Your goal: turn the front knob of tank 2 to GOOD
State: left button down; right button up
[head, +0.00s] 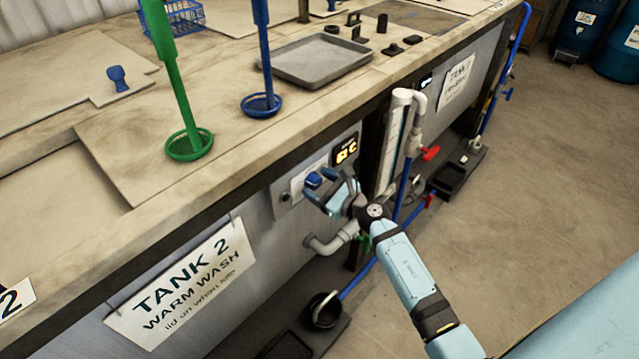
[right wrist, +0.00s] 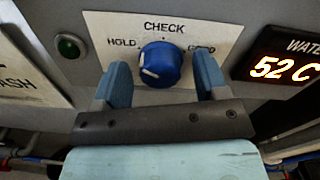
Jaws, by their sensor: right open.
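The front knob of tank 2 is blue and round (right wrist: 160,62), on a white label plate (right wrist: 193,22) marked HOLD, CHECK and a partly hidden GOOD. My right gripper (head: 325,187) is open in front of the knob. In the right wrist view its fingers (right wrist: 161,68) stand left and right of the knob, with gaps visible; their depth relative to it is unclear. My left gripper is not in view.
A display (right wrist: 286,68) reading 52 C is right of the knob, and a green lamp (right wrist: 71,46) is left. A grey pipe (head: 333,238) sticks out below. The floor (head: 540,190) at right is clear.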

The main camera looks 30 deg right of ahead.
jog(key=shift+c, duration=0.2)
jog(key=c, duration=0.9)
